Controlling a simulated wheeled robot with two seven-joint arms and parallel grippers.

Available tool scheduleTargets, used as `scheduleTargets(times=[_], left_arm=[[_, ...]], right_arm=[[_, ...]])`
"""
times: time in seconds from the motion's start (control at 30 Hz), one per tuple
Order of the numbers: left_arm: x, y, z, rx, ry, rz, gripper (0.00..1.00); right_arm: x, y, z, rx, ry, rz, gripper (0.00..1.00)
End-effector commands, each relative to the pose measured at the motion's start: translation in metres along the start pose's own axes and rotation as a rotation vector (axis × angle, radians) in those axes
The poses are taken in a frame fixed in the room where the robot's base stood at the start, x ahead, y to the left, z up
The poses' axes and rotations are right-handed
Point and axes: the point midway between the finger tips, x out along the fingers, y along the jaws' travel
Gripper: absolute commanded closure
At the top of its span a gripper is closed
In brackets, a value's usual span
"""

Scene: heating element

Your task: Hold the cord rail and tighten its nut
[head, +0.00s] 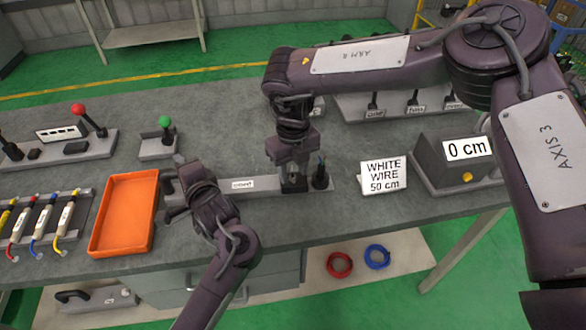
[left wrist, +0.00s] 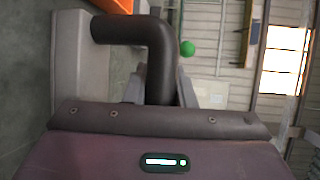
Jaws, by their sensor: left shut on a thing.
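The grey cord rail (head: 262,184) lies on the workbench and has a small white label. My left gripper (head: 172,203) is at the rail's left end. In the left wrist view, its fingers (left wrist: 160,92) are closed around a dark bent handle (left wrist: 130,30) joined to a grey bar. My right gripper (head: 292,165) points down, just over a dark block (head: 293,184) near the rail's right end. Its fingertips and the nut there are partly hidden, so I cannot tell whether it grips anything.
An orange tray (head: 125,213) sits left of the rail. A dark upright piece (head: 320,175) stands close to my right gripper. A "WHITE WIRE 50 cm" sign (head: 383,175) and a grey box reading "0 cm" (head: 440,165) stand to the right. Levers and colored cords stand left.

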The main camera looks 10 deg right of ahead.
Motion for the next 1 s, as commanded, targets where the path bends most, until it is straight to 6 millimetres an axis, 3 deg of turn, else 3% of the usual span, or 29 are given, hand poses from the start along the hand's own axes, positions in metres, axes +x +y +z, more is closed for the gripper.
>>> scheduleTargets(times=[0.3,0.6,1.0], left_arm=[[-0.0001,0.0011,-0.0002,0.001,0.001,0.002,1.0],[-0.0001,0.0011,-0.0003,0.001,0.001,0.002,1.0],[0.0,0.0012,-0.0001,0.001,0.0,0.002,1.0]], right_arm=[[0.0033,-0.0001,0.0001,0.0,-0.001,0.0,0.61],[0.0031,-0.0001,0.0001,0.0,-0.001,0.0,0.99],[0.0026,-0.0002,0.0006,-0.125,-0.002,0.0,1.0]])
